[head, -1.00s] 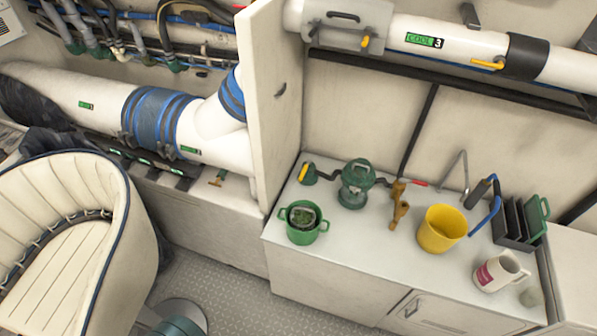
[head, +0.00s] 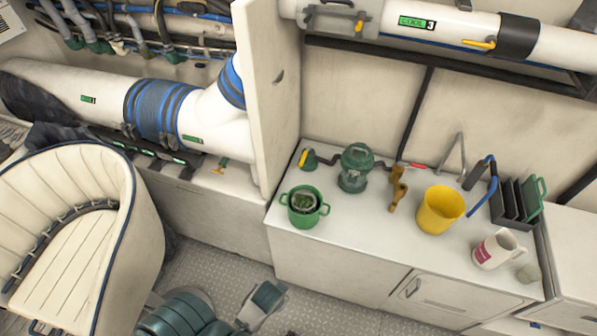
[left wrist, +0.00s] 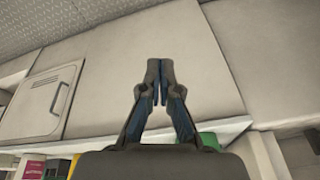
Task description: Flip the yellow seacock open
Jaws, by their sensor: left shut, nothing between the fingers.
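A small green fitting with a yellow handle (head: 303,158), which looks like the yellow seacock, stands at the back left of the white counter (head: 345,225). A dark hose joins it to a green strainer-like body (head: 356,168) on its right. The yellow handle looks roughly upright, leaning slightly. My left gripper (left wrist: 160,70) shows in the left wrist view, its fingers together and empty, in front of the cabinet face. In the head view my left arm is at the bottom edge, below the counter and well short of the seacock. My right gripper is not in view.
A green pot (head: 304,207) stands in front of the seacock. A bronze fitting (head: 397,189), yellow bucket (head: 440,209), white jug (head: 499,249) and dark rack (head: 513,200) stand farther right. A tall cream panel (head: 272,100) rises left of the counter. A padded seat (head: 75,235) is at left.

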